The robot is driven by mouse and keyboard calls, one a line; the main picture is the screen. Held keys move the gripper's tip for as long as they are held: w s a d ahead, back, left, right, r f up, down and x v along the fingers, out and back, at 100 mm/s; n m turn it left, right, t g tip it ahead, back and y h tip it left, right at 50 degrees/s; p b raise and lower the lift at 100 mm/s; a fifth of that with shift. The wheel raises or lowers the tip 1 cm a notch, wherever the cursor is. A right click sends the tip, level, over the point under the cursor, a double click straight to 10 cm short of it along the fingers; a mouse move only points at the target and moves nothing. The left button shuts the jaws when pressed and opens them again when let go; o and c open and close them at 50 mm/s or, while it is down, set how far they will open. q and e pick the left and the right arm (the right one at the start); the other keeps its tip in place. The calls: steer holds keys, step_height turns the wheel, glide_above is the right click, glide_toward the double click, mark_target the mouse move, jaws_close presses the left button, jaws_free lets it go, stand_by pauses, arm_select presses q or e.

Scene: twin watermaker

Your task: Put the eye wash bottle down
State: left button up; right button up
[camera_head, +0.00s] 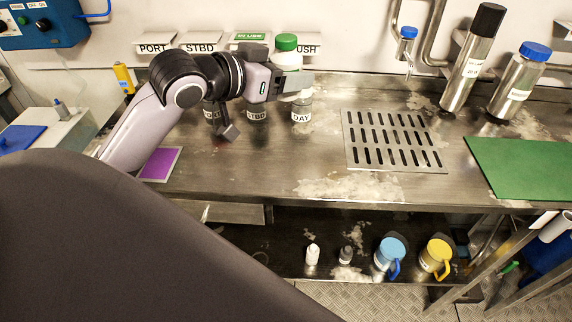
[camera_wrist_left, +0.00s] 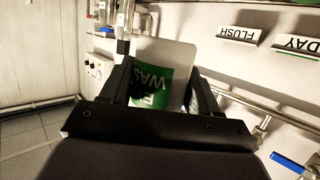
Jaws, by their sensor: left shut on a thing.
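The eye wash bottle (camera_head: 287,60) has a green cap and a pale body and is upright in the head view. My left gripper (camera_head: 291,82) is shut around it, above the back of the steel counter. In the left wrist view the eye wash bottle (camera_wrist_left: 152,84) shows its green label with upside-down lettering between the two fingers (camera_wrist_left: 160,92). Its lower part is partly hidden by the gripper in the head view. My right gripper is not in view.
A slotted drain grate (camera_head: 393,166) lies mid-counter, with a green mat (camera_head: 525,166) at right. Two steel flasks (camera_head: 471,58) stand behind. Bare counter lies in front of the bottles.

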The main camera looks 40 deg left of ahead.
arm_select(q)
step_height(320, 180, down, 16)
steer(key=shift+r+b, duration=0.25)
steer(key=shift+b, duration=0.7)
step_height(320, 180, down, 4)
steer(key=shift+r+p, duration=0.2)
steer(key=shift+p, duration=0.15)
steer(key=shift+f, duration=0.15)
steer(key=shift+f, duration=0.15)
steer(key=o, duration=1.2)
